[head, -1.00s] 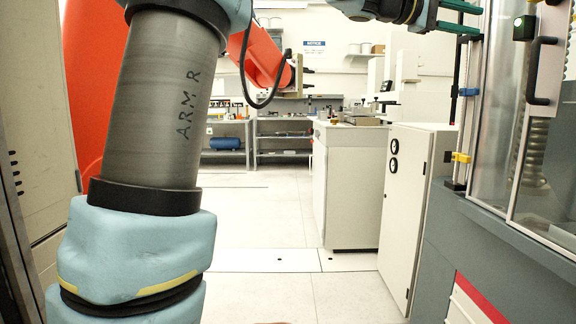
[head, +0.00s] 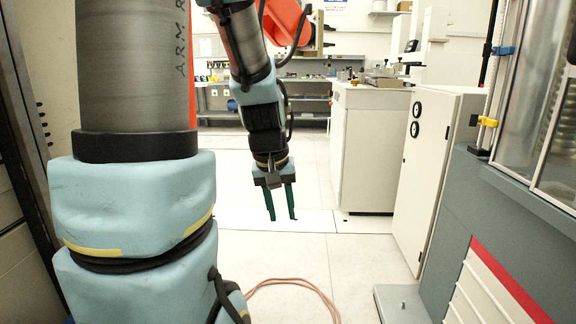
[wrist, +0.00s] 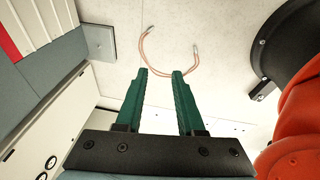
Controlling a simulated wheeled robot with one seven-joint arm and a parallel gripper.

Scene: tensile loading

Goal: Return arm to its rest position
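My gripper (head: 281,218) hangs from my blue and grey arm near the middle of the head view, fingers pointing down over the pale floor. Its two green fingers are apart, with nothing between them. The wrist view also shows my gripper (wrist: 159,72) open and empty, with floor beyond the fingertips. The large arm link marked "ARM R" fills the left of the head view.
A testing machine (head: 500,230) with clear doors stands at right. A beige cabinet (head: 432,170) and a white bench (head: 372,150) stand left of it. An orange cable (head: 295,282) lies on the floor, also in the wrist view (wrist: 160,70).

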